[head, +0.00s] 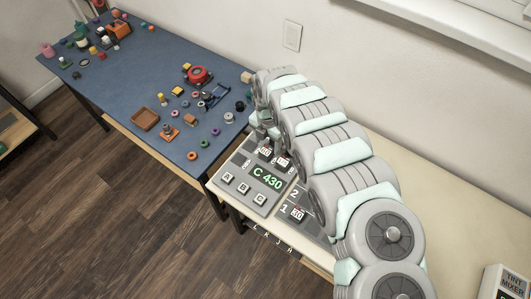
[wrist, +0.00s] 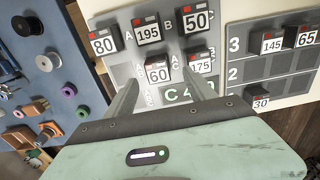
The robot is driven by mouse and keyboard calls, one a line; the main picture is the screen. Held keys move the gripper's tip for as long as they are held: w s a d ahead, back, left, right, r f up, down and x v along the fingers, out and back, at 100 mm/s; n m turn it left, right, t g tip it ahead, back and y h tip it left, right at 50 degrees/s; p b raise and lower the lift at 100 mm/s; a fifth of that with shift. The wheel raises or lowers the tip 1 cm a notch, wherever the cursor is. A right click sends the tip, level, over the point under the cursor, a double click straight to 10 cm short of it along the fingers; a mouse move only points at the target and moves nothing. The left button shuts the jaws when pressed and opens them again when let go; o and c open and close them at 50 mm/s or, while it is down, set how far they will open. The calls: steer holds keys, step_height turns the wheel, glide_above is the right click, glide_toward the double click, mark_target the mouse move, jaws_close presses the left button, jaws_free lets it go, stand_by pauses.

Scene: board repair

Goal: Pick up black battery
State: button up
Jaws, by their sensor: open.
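My gripper (wrist: 160,82) is open, with its two fingers apart over the grey board (wrist: 222,72). Small dark blocks with white number labels and red marks sit on this board. The block labelled 60 (wrist: 157,73) is just ahead between the fingertips, and the block labelled 175 (wrist: 202,64) is by the right fingertip. Blocks labelled 80 (wrist: 102,42), 195 (wrist: 147,32) and 50 (wrist: 196,20) are farther off. I cannot tell which of these, if any, is the black battery. In the head view my gripper (head: 262,132) is low over the board's far end, partly hidden by my arm.
The board's display (head: 268,178) reads C 430. A numbered panel (wrist: 275,60) beside it holds blocks labelled 145, 65 and 30 (wrist: 261,103). A blue table (head: 120,85) to the left carries spools and small parts. A tint mixer (head: 508,285) stands at lower right.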

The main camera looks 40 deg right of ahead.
mark_target(266, 151)
steer(key=shift+w+a+f, duration=0.1)
steer(key=shift+w+f, duration=0.05)
steer(key=shift+f, duration=1.15)
steer(key=shift+w+a+f, duration=0.1)
steer(key=shift+f, duration=1.15)
steer(key=shift+s+d+f, duration=0.1)
steer(key=shift+f, duration=0.4)
steer(key=shift+c, duration=0.4)
jaws_close()
